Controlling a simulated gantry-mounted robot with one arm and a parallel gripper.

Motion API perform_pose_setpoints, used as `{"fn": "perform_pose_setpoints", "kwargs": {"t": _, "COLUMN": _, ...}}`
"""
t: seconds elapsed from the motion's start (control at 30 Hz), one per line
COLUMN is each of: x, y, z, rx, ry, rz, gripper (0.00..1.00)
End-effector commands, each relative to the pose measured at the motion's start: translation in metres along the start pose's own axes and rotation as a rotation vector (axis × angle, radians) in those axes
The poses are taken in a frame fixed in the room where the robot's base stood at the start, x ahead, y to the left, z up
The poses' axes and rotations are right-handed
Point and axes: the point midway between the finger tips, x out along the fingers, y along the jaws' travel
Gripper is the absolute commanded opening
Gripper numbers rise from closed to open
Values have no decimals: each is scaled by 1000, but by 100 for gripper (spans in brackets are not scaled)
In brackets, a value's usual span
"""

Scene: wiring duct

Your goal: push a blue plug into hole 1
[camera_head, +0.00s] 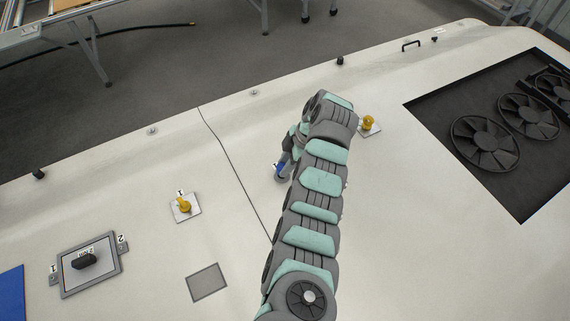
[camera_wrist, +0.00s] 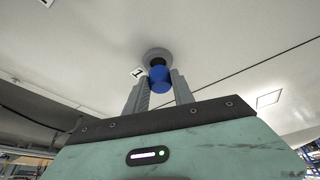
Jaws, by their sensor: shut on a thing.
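A blue plug (camera_wrist: 160,80) sits between the two fingers of my gripper (camera_wrist: 161,85), which is shut on it. Its far end meets a round grey collar (camera_wrist: 156,53) in the white surface, beside a label "1" (camera_wrist: 137,73). How far the plug goes into the hole is hidden. In the head view the blue plug (camera_head: 280,173) shows at the left side of my arm, low over the white panel. My gripper is mostly hidden by my arm there.
Yellow knobs on small plates stand at the left (camera_head: 183,205) and right of my arm (camera_head: 368,124). A framed plate with a black handle (camera_head: 84,260) lies lower left. A recess with black fans (camera_head: 484,143) is at the right. A dark seam (camera_head: 232,165) crosses the white panel.

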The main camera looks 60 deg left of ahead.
Motion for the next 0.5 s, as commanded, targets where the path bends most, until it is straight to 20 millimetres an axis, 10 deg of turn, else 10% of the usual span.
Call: {"fn": "perform_pose_setpoints", "kwargs": {"t": 0.5, "x": 13, "y": 0, "z": 5, "rx": 0, "ry": 0, "rz": 0, "gripper": 0}}
